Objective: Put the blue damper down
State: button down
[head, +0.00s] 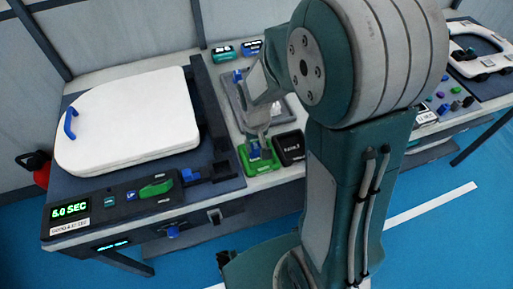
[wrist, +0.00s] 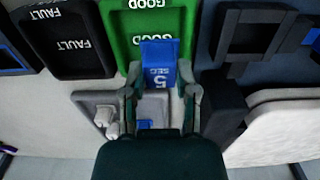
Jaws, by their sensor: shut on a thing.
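The blue damper (wrist: 160,66), marked "5 SEC", is between the fingertips of my gripper (wrist: 160,85) in the wrist view. My gripper is shut on it. In the head view the blue damper (head: 254,150) is at the green GOOD tray (head: 258,164), with my gripper (head: 256,136) just above it. In the wrist view the damper overlaps the near part of the green GOOD tray (wrist: 118,38). I cannot tell whether its underside touches the tray floor.
A black FAULT tray (head: 290,148) stands right beside the green one. A grey tray (head: 232,98) with blue and light parts lies behind. To the left is a white toilet lid (head: 130,120) on a test stand with a "5.0 SEC" display (head: 70,212).

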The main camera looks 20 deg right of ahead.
jog(key=shift+w+f, duration=0.25)
jog(key=shift+f, duration=0.05)
jog(key=shift+w+d+f, duration=0.1)
jog(key=shift+w+f, duration=0.1)
jog(key=shift+f, duration=0.05)
jog(key=f, duration=0.1)
jog(key=d+f, duration=0.1)
jog(key=f, duration=0.1)
jog(key=shift+d+f, duration=0.1)
jog(key=shift+d, duration=0.25)
jog(key=shift+a+f, duration=0.1)
jog(key=shift+a, duration=0.45)
jog(key=shift+c, duration=1.9)
grip_release()
jog(key=shift+a, duration=0.15)
jog(key=shift+d, duration=0.5)
notch_tip(320, 180, up, 13)
jog(key=shift+a+f, duration=0.15)
notch_tip(320, 180, up, 7)
jog(key=t, duration=0.2)
send_over(256, 150)
jog(key=s+d, duration=0.1)
jog(key=s, duration=0.2)
jog(key=s+r+t, duration=0.3)
jog(key=s+r, duration=0.2)
jog(key=s, duration=0.3)
jog(key=shift+s+d+r+t, duration=0.25)
jog(key=shift+s+r+t, duration=0.05)
jog(key=shift+s+r, duration=0.1)
